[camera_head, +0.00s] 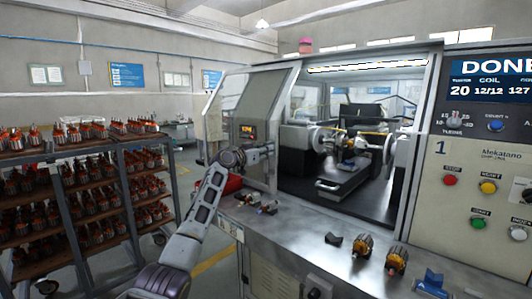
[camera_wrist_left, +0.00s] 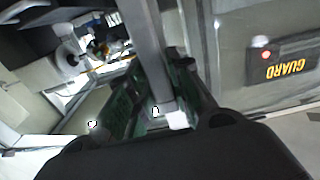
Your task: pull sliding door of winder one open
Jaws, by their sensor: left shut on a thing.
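Winder one (camera_head: 435,150), with a "1" on its control panel, fills the right of the head view. Its sliding door (camera_head: 270,80) is a framed pane at the left of the front. To the right of the door frame the winding chamber (camera_head: 345,165) is in plain view, and that side looks open. My left gripper (camera_head: 264,152) is at the door's edge, shut on the upright door handle (camera_wrist_left: 150,50), a grey bar between its fingers (camera_wrist_left: 155,112) in the left wrist view. My right gripper is out of view.
The steel ledge (camera_head: 310,235) below the opening carries wound armatures (camera_head: 363,245) and small blue-and-grey fixtures (camera_head: 432,284). A rack of armatures (camera_head: 85,200) stands left of my arm. A GUARD display (camera_wrist_left: 285,62) is beside the gripper.

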